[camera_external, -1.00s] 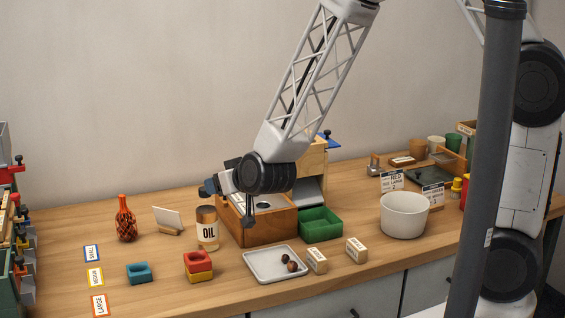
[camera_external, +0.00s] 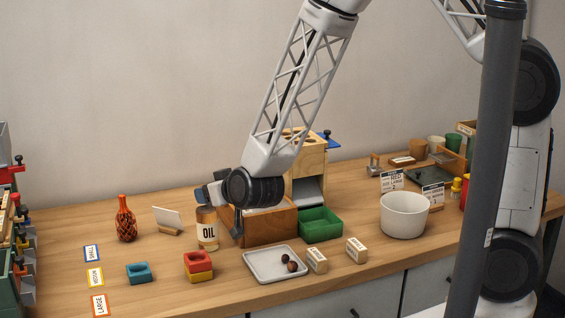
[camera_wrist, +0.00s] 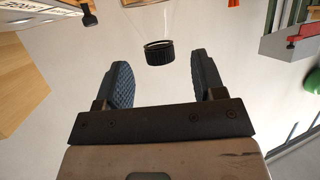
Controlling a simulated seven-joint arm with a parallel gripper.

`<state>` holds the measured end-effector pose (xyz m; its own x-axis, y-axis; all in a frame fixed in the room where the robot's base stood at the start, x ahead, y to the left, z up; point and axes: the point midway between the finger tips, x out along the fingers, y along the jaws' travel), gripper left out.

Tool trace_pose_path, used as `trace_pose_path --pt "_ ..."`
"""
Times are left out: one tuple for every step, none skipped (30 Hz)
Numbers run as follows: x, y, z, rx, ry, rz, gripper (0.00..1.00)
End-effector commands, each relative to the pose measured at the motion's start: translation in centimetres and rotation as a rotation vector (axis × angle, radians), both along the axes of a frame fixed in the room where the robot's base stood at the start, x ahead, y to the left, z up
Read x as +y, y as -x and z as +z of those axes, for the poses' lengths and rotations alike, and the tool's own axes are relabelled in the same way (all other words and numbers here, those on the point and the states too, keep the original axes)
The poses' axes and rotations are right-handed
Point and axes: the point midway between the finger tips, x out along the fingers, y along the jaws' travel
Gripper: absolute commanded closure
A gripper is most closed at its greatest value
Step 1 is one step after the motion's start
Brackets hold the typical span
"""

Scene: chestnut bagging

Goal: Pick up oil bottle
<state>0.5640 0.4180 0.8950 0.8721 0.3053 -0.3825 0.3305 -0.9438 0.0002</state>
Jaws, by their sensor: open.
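The oil bottle (camera_external: 207,236) stands upright on the table, with a pale "OIL" label and a brownish upper part. My gripper (camera_external: 221,212) is open and close to the bottle's upper right side in the external view. In the wrist view, my gripper (camera_wrist: 160,82) shows two dark ridged fingers spread apart with nothing between their tips. A clear vessel with a black cap (camera_wrist: 160,52), apparently the oil bottle, lies just beyond the fingertips, roughly centred between them. Its label is not readable there.
A wooden box (camera_external: 270,227) stands close right of the bottle, partly behind my gripper.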

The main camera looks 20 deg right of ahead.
Motion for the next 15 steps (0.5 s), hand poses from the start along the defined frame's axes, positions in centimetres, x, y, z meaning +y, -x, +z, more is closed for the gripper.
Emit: trace_pose_path --pt "0.07 -0.25 -0.15 0.001 0.001 -0.001 0.37" --pt "0.11 -0.36 -0.21 0.001 0.001 -0.001 0.37" --pt "0.16 -0.48 -0.26 0.001 0.001 -0.001 0.37" --pt "0.18 -0.54 -0.29 0.001 0.0 0.0 0.37" --pt "0.2 -0.58 -0.29 0.001 0.0 0.0 0.37" --pt "0.21 -0.61 -0.3 0.0 0.0 0.0 0.37" --pt "0.22 -0.62 -0.29 0.0 0.0 0.0 0.37" --pt "0.21 -0.61 -0.29 0.0 0.0 0.0 0.37" --pt "0.22 -0.6 -0.28 0.0 0.0 0.0 0.37" --pt "0.22 -0.6 -0.28 0.0 0.0 0.0 0.37" --pt "0.22 -0.6 -0.28 0.0 0.0 0.0 0.37" --pt "0.22 -0.59 -0.27 0.0 0.0 0.0 0.37" --pt "0.22 -0.59 -0.27 0.0 0.0 0.0 0.37" --pt "0.22 -0.6 -0.28 0.0 0.0 0.0 0.37" --pt "0.23 -0.62 -0.28 0.0 0.0 0.0 0.37"
